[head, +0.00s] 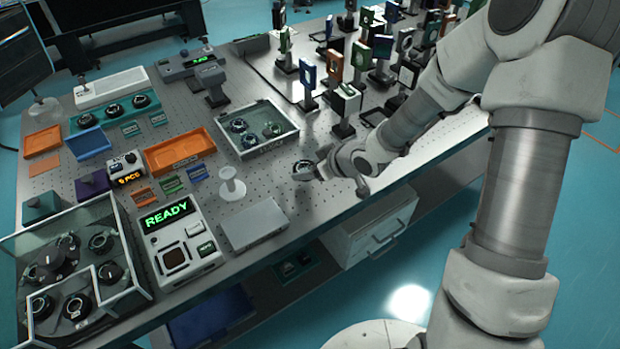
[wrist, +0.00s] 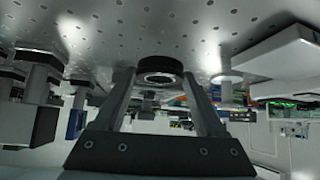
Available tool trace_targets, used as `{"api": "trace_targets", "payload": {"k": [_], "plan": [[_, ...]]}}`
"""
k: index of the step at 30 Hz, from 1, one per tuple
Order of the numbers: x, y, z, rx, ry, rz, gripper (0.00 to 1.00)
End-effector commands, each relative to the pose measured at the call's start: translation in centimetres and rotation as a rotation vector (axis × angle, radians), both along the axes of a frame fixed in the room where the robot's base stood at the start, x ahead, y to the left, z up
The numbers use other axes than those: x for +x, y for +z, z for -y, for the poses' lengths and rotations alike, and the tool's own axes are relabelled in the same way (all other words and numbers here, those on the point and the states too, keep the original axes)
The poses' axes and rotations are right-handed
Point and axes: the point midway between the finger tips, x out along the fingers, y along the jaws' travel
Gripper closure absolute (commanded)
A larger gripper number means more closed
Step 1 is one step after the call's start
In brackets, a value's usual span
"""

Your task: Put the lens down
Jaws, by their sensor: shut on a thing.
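The lens (wrist: 160,67) is a dark round ring with a clear centre. In the wrist view it sits between the two fingertips of my gripper (wrist: 160,80), which is shut on it. The wrist view appears inverted, with the perforated table top (wrist: 140,25) across its upper part. In the head view the lens (head: 302,170) shows at the tip of my gripper (head: 312,172), over the table's front part. I cannot tell how large the gap is between lens and table.
A white round stand (head: 232,185) and a flat white box (head: 253,225) are to the left of my gripper. A clear-walled case (head: 258,140) with several lenses is behind it. Mounted optics such as this one (head: 345,105) crowd the back right. Bare table surrounds the gripper.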

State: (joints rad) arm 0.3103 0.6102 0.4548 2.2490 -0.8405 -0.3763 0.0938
Motion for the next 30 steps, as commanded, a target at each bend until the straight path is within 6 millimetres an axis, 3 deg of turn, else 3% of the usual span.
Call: {"api": "trace_targets", "payload": {"k": [1, 4, 16, 17, 18, 21, 30], "plan": [[-0.1, -1.3, -0.1, 0.000, 0.001, -0.002, 0.94], [0.0, -2.6, -0.1, 0.000, 0.001, -0.002, 0.94], [0.0, -3.1, 0.0, 0.001, 0.000, 0.001, 0.94], [0.0, -3.0, 0.0, 0.000, 0.000, 0.000, 0.24], [0.0, -3.0, 0.0, 0.000, 0.000, 0.000, 0.17], [0.0, -3.0, 0.0, 0.000, 0.000, 0.000, 0.00], [0.0, -2.6, 0.0, -0.001, 0.001, 0.001, 0.00]]}}
